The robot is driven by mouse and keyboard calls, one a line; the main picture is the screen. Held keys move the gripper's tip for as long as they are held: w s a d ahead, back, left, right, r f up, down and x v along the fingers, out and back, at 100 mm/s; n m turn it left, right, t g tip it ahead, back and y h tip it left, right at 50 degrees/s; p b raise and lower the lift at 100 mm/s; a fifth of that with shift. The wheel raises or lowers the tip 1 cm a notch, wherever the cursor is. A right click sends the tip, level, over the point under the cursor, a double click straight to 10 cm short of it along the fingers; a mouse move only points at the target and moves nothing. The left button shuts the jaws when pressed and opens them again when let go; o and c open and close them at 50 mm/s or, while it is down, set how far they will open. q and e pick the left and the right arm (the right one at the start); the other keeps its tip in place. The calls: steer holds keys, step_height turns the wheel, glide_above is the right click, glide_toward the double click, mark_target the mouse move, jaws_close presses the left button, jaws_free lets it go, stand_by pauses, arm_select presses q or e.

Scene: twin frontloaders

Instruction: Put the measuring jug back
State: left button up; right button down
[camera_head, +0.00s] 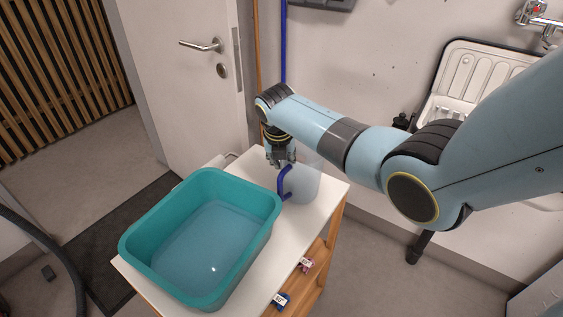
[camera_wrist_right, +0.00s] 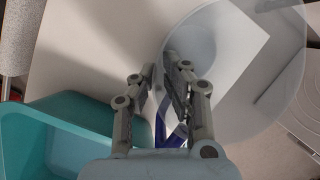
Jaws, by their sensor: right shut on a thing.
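The measuring jug (camera_head: 306,182) is clear with a blue handle and stands upright on the white top of a small table, at its back right. In the right wrist view the jug's clear body (camera_wrist_right: 262,75) fills the upper right. Its blue handle (camera_wrist_right: 172,138) shows low between the fingers. My right gripper (camera_head: 281,163) comes down at the jug's left side, at the top of the handle. It is shut on the jug, though the exact contact is partly hidden by the fingers. My left gripper is in neither view.
A teal tub (camera_head: 135,247) with a water-like bluish bottom takes up most of the tabletop (camera_head: 328,187), just left of the jug. Small items lie on the wooden shelf below. A white sink (camera_head: 475,85) is on the right, a door (camera_head: 180,90) behind.

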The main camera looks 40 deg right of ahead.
steer(key=shift+f, duration=0.15)
steer(key=c, duration=1.4)
jaws_free()
steer(key=shift+c, duration=0.2)
steer(key=shift+r, duration=0.2)
steer(key=p+v, duration=0.2)
steer(key=v, duration=1)
steer(key=shift+f, duration=0.1)
